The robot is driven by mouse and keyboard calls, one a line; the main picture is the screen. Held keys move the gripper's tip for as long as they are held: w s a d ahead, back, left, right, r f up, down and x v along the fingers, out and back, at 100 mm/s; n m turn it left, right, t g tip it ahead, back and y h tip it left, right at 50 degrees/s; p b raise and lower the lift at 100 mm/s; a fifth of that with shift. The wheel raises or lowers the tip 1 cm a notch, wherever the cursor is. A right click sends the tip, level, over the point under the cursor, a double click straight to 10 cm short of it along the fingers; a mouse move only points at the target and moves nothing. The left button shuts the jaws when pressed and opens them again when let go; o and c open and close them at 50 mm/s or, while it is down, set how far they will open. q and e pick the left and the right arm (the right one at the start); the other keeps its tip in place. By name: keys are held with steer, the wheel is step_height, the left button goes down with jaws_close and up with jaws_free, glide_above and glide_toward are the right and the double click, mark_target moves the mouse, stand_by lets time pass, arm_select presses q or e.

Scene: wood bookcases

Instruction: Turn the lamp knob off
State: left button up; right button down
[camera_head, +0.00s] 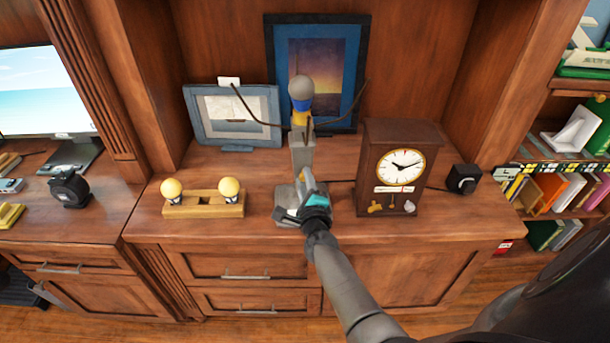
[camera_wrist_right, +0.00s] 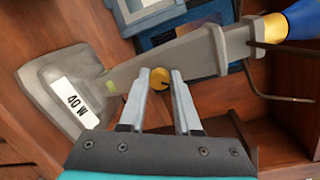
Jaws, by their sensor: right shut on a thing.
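The lamp (camera_head: 303,155) stands on the cabinet top: a grey base and post, a yellow and blue socket, and a grey bulb (camera_head: 301,88) with no visible glow. In the right wrist view the lamp's post (camera_wrist_right: 165,62) runs diagonally, and its base has a "40 W" label (camera_wrist_right: 76,101) and a small yellow-green spot. The round yellow knob (camera_wrist_right: 159,78) is on the post's side. My right gripper (camera_head: 303,190) is in front of the post, its fingertips on both sides of the knob, shut on it. My left gripper is not in view.
A wooden clock (camera_head: 385,195) stands close to the right of the lamp. A wooden block (camera_head: 203,209) with two yellow bulbs stands to the left. Two framed pictures (camera_head: 225,125) (camera_head: 346,65) stand behind. A small black box (camera_head: 463,179) is at the far right.

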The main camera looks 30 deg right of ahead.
steer(key=n+p, duration=0.1)
steer(key=n, duration=0.2)
steer(key=shift+p, duration=0.3)
steer(key=shift+a+n+g+h+p, duration=0.1)
steer(key=shift+n+g+h+p, duration=0.35)
steer(key=shift+n, duration=1.25)
steer(key=shift+f, duration=0.1)
steer(key=c, duration=0.6)
jaws_free()
steer(key=p+v, duration=0.7)
steer(key=v, duration=0.8)
steer(key=shift+s+f, duration=0.1)
steer(key=shift+s, duration=0.05)
